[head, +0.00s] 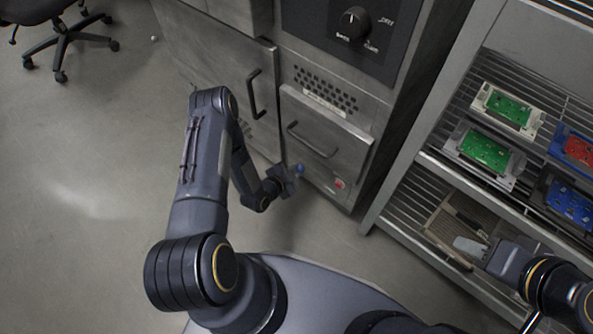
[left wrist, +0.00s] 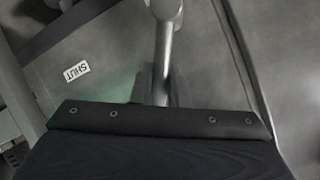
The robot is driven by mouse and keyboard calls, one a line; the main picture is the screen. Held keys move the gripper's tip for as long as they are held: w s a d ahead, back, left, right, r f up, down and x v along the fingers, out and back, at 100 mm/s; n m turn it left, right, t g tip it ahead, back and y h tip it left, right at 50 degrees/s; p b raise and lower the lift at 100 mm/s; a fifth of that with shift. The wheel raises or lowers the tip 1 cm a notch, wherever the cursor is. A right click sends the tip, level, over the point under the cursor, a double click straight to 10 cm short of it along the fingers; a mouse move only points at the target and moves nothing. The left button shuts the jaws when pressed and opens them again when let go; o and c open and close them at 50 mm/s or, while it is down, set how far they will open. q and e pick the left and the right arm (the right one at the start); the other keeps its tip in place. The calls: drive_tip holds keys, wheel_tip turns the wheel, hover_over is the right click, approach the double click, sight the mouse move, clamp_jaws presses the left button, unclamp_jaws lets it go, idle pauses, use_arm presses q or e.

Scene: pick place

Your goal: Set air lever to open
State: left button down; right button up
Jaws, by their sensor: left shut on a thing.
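My left gripper (head: 290,178) is low in front of the grey metal cabinet, near its lower right drawer. It is shut on the air lever, whose small blue end (head: 299,168) seems to show at the fingers in the head view. In the left wrist view a grey metal rod (left wrist: 163,50), likely the lever, runs down behind my dark gripper body, which hides the grip itself. A white SHUT label (left wrist: 75,71) is on the panel left of the rod. My right gripper (head: 472,246) is at the lower shelf on the right; its jaw opening is unclear.
The cabinet has a drawer handle (head: 312,141), a door handle (head: 254,93) and a black knob (head: 353,22). A small red button (head: 340,184) is right of my left gripper. A wire shelf with green boards (head: 484,151) stands right. Open floor (head: 90,160) lies left.

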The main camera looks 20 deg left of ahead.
use_arm(q)
drive_tip(key=c, duration=1.4)
unclamp_jaws()
drive_tip(key=shift+s+a+r, duration=0.1)
drive_tip(key=p+v, duration=0.2)
drive_tip(key=v, duration=0.5)
drive_tip(key=shift+s+p, duration=0.3)
drive_tip(key=shift+p, duration=0.05)
drive_tip(key=shift+s+a+r, duration=0.1)
drive_tip(key=shift+a, duration=0.05)
